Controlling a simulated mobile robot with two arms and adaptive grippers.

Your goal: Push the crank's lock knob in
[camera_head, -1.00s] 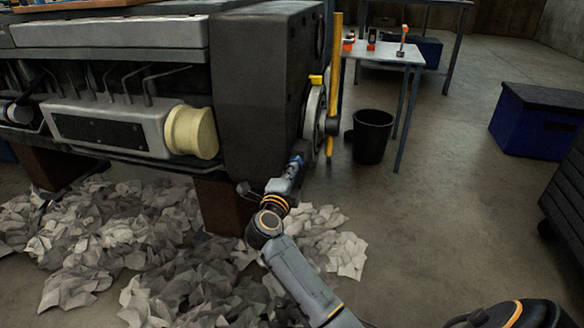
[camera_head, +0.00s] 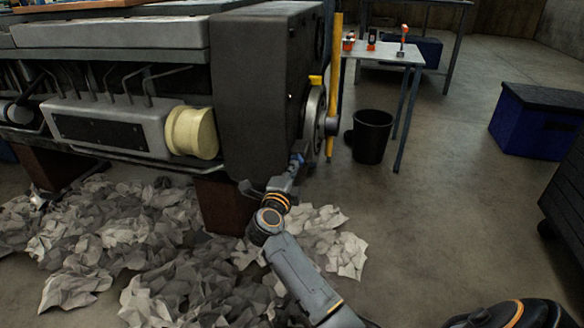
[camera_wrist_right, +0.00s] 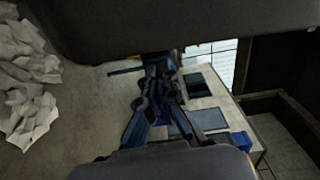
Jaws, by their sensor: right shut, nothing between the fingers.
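The crank's long yellow bar (camera_head: 334,85) stands upright by the wheel (camera_head: 314,115) at the right end of the dark engine block (camera_head: 262,90). A small yellow piece (camera_head: 316,80) sticks out near the wheel's top. I cannot tell for certain which part is the lock knob. My right gripper (camera_head: 298,159) is low beside the block's end, below the wheel and apart from the yellow bar. In the right wrist view the gripper (camera_wrist_right: 158,68) is shut and empty, its tips close under a dark overhanging body. My left gripper is not in view.
Crumpled paper (camera_head: 110,245) covers the floor below the engine. A black bin (camera_head: 372,136) and a grey table (camera_head: 405,52) with small tools stand behind the crank. A blue box (camera_head: 535,122) stands at right. The floor between is clear.

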